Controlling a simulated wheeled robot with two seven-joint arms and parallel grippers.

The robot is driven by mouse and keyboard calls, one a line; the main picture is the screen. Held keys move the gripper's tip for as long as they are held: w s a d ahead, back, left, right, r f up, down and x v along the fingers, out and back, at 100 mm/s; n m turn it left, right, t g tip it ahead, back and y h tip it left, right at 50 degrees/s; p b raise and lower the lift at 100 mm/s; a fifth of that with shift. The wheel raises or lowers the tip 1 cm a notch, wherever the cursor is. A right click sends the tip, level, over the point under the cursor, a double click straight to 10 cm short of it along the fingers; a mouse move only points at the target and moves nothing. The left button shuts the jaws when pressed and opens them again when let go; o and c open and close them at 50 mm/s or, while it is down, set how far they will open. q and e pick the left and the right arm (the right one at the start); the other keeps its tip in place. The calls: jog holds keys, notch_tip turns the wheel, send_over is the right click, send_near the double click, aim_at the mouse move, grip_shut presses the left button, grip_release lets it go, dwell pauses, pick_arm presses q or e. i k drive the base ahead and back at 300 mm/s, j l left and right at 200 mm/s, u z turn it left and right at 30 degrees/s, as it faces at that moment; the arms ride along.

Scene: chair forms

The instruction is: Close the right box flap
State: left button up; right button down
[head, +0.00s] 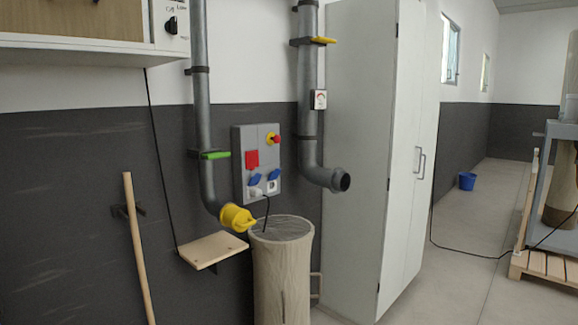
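A grey box (242,165) hangs on the dark part of the wall. Low on its front are two small blue flaps, a left one (254,180) and a right one (274,175). Each sits above a whitish socket and looks raised, but they are too small to be sure. A black cable (267,210) hangs below the box. I see no other box with flaps. Neither of my grippers is in view.
A grey pipe with a yellow cap (237,218) runs left of the box; another pipe (308,100) runs right of it. A beige bin (282,275) stands below. A wooden shelf (213,249), a pole (139,250) and a tall cabinet (360,150) are near.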

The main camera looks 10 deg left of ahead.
aim_at(275, 175)
jog(key=i+l+u, duration=0.35)
jog(key=i+l, duration=0.75)
jog(key=l, duration=0.15)
